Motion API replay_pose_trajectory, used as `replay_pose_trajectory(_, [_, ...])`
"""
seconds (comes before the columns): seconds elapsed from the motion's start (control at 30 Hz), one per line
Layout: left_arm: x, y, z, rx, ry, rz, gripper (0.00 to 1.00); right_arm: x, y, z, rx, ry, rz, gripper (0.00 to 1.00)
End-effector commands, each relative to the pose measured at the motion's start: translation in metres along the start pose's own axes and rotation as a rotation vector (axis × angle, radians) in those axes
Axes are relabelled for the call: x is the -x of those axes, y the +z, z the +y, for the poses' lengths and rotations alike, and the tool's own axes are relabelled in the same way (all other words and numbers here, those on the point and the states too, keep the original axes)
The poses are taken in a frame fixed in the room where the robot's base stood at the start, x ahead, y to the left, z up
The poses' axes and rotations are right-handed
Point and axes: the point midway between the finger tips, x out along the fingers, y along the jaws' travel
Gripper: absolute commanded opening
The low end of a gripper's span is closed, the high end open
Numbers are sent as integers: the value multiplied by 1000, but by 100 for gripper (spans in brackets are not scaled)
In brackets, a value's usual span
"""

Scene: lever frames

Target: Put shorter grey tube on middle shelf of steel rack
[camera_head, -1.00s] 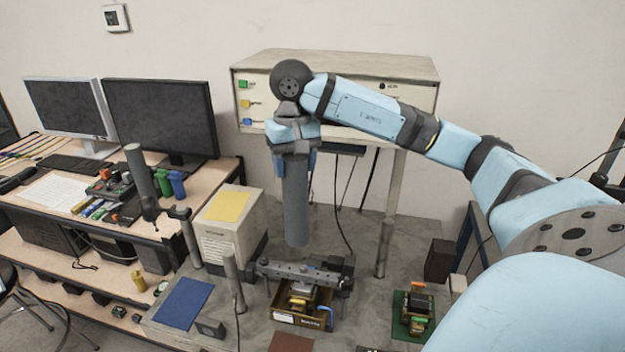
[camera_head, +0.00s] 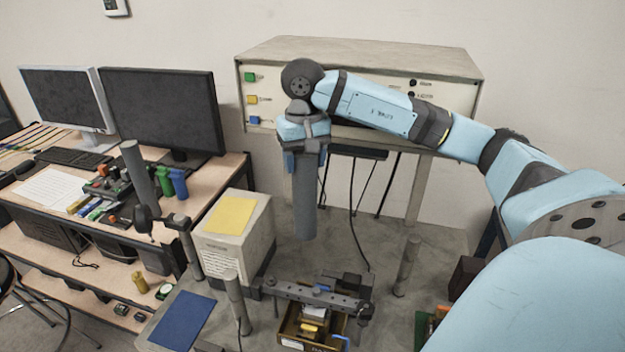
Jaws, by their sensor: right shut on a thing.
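My right gripper (camera_head: 304,150) is shut around the upper part of a grey tube (camera_head: 305,208), which hangs upright in the air over the grey bench. Its top is hidden by the gripper. Another grey tube (camera_head: 138,172) stands on the wooden desk at the left, beside small coloured parts. I cannot tell from this view which tube is shorter. A dark-framed rack with wooden boards stands at the left; a lower board (camera_head: 92,257) shows below its top. No other steel rack is clear. My left gripper is not in view.
A beige box with a yellow pad (camera_head: 231,215) stands left of the held tube. Grey posts (camera_head: 407,265) and a metal bar fixture (camera_head: 310,294) stand on the bench. A large beige instrument (camera_head: 360,55) is behind my right arm. Two monitors (camera_head: 160,112) stand on the desk.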

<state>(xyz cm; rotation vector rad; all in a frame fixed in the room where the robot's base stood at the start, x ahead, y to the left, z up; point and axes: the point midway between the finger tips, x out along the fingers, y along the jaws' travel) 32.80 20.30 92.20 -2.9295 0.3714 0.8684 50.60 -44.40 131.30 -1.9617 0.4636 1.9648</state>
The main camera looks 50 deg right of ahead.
Motion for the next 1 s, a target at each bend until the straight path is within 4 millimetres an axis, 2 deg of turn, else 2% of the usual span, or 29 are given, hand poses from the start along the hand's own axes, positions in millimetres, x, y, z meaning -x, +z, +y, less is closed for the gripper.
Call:
replay_pose_trajectory(0.03, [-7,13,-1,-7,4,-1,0,-21,0,0,0,0,0,0])
replay_pose_trajectory(0.2, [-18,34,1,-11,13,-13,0,-64,0,0,0,0,0,0])
replay_pose_trajectory(0.4, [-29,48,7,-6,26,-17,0,-104,0,0,-1,0,1,0])
replay_pose_trajectory(0.73, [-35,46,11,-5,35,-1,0,-127,0,0,0,-1,2,0])
replay_pose_trajectory(1.0, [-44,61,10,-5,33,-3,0,-162,0,0,0,-1,2,0])
